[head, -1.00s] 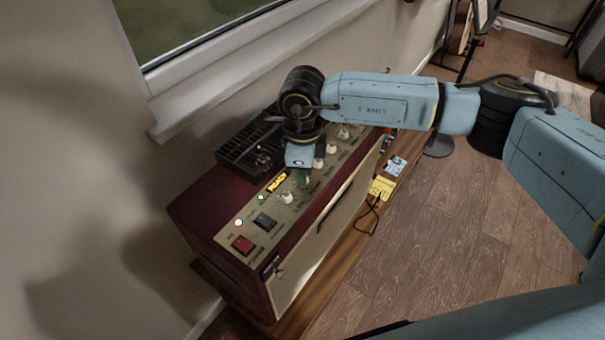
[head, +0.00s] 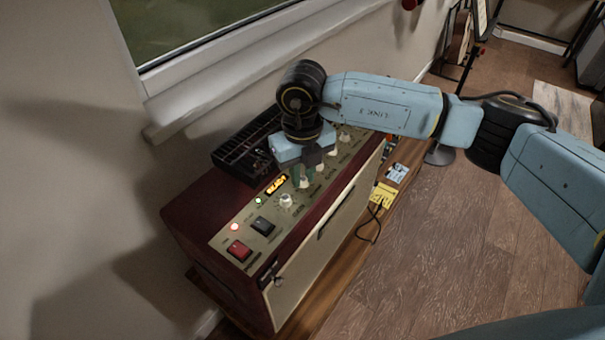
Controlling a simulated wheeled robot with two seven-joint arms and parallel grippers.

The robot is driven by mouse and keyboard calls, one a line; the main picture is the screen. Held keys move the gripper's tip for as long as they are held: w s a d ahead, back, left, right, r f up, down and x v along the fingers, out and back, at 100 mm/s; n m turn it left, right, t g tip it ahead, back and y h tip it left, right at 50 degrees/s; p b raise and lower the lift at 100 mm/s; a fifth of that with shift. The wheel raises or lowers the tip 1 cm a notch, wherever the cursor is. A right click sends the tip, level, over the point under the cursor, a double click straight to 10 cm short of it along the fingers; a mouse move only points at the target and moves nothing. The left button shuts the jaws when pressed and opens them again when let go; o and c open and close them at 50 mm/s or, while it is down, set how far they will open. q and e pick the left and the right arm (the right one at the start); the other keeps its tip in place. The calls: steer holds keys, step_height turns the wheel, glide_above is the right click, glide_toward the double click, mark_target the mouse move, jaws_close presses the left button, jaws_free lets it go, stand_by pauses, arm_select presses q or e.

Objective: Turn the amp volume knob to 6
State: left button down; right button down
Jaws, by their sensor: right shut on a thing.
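The dark red amp (head: 190,222) stands on a wooden bench, with a pale control panel on top. The panel carries a row of white knobs. One white knob (head: 285,201) near the lit orange display (head: 276,184) is free. My right gripper (head: 306,180) points down onto the panel and is shut on the white knob just right of that one, which its fingers partly hide. The knob labels and pointer are too small to read, so I cannot tell its setting. My left gripper is out of view.
A red switch (head: 239,250) and a black switch (head: 262,226) sit at the panel's near end. A black slotted tray (head: 240,152) lies on the amp against the wall. Yellow (head: 383,194) and white pedals stand right of the amp. The floor at right is clear.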

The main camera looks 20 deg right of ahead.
mark_target(303, 179)
steer(key=m, duration=0.4)
steer(key=shift+r+m, duration=0.1)
steer(key=shift+m, duration=0.2)
steer(key=m, duration=0.4)
steer(key=shift+m, duration=0.4)
steer(key=shift+w, duration=0.1)
steer(key=c, duration=1.3)
jaws_free()
step_height(303, 179, up, 13)
steer(key=shift+r+b, duration=0.15)
steer(key=shift+b, duration=0.35)
steer(key=shift+s, duration=0.2)
